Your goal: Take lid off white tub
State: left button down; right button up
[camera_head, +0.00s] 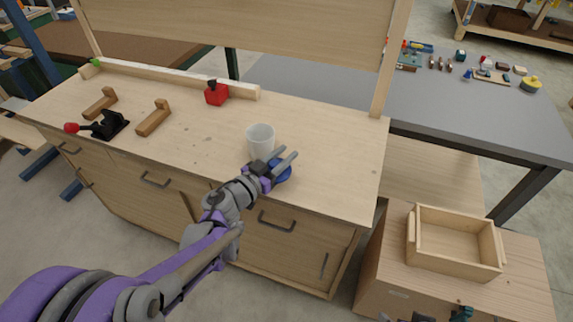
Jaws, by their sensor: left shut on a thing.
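The white tub (260,141) stands upright near the front right of the wooden workbench, and its open top shows. A round blue lid (284,174) is apart from the tub's top, in front of it and to the right near the bench's front edge. My left gripper (288,156) is beside the tub, shut on the blue lid, which its fingers partly cover. I cannot tell whether the lid touches the bench top.
The workbench (330,155) is bare right of the tub. A red object (216,93), wooden blocks (153,118) and a black tool with a red knob (107,126) lie farther left. An open wooden tray (453,262) sits on a lower cabinet at the right.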

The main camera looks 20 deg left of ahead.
pick_arm(q)
jog(key=shift+f+b, duration=0.4)
jog(key=shift+f, duration=1.3)
jog(key=shift+f, duration=0.1)
jog(key=shift+f, duration=0.15)
jog(key=c, duration=0.6)
grip_release()
jog(key=shift+r, duration=0.2)
